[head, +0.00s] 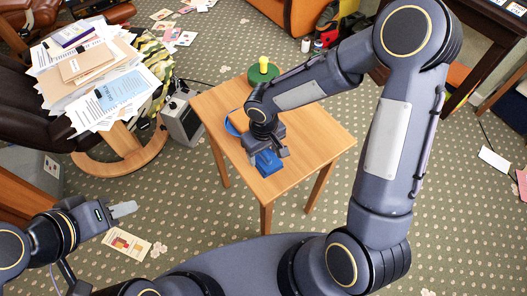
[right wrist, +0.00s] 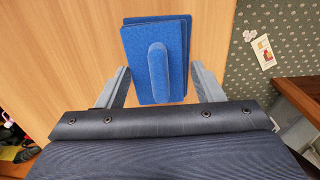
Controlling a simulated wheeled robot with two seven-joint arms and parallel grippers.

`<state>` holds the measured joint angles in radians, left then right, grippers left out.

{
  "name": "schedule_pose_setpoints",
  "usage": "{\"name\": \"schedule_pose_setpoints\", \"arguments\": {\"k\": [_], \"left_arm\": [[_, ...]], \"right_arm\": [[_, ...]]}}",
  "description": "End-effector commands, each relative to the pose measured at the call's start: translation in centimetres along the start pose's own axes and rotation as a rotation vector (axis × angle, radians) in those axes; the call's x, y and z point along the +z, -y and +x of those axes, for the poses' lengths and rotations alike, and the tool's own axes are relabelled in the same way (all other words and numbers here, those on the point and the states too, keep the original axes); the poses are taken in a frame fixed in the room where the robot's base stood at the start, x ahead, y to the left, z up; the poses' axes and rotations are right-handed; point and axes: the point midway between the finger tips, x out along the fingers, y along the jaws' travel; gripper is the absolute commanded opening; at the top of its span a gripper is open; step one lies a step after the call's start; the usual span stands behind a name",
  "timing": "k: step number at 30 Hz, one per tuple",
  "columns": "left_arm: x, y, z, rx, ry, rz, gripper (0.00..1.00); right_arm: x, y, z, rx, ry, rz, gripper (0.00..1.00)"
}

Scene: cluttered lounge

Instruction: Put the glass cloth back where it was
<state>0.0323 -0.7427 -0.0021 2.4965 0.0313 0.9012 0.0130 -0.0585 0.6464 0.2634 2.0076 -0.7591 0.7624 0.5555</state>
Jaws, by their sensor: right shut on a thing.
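The blue glass cloth (head: 267,163) looks like a folded flat pad with a raised ridge. It is at my right gripper (head: 266,152), over the front part of the small wooden table (head: 312,130). In the right wrist view the cloth (right wrist: 137,60) lies between the two grey fingers of my right gripper (right wrist: 160,88), which is shut on it. I cannot tell whether the cloth touches the tabletop. My left gripper (head: 124,209) is at the lower left, away from the table, with no object seen in it; its finger gap is unclear.
A green thing with a yellow knob (head: 263,70) stands at the table's back corner. A blue rounded thing (head: 235,124) is partly hidden behind my right gripper. A chair piled with papers (head: 105,90) is at left. The table's right side is bare.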

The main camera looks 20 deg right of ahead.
Motion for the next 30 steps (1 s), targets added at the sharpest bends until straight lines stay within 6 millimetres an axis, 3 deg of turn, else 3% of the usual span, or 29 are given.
{"name": "schedule_pose_setpoints", "arguments": {"k": [4, 5, 10, 20, 23, 30], "left_arm": [[0.0, 0.0, 0.0, 0.000, 0.000, 0.000, 0.36], [0.0, 0.0, 0.0, 0.000, 0.000, 0.000, 0.36], [0.0, 0.0, 0.0, 0.000, 0.000, 0.000, 0.36], [-0.1, 0.0, -0.1, 0.000, 0.000, 0.000, 0.36], [-0.1, -0.1, -0.3, 0.000, 0.000, 0.000, 0.36], [-0.5, -0.5, -1.0, 0.000, 0.000, 0.000, 0.36]], "right_arm": [[0.0, 0.0, 0.1, -0.002, 0.000, 0.001, 0.40], [0.0, 0.0, 0.1, -0.002, 0.001, 0.001, 0.62], [0.0, 0.0, 0.1, -0.001, 0.001, 0.001, 0.83], [0.0, 0.0, -0.4, 0.000, -0.002, 0.001, 0.83], [-0.1, 0.0, -1.6, -0.001, -0.004, 0.003, 0.83], [-0.1, 0.0, -6.7, 0.000, -0.006, 0.002, 0.83]]}}
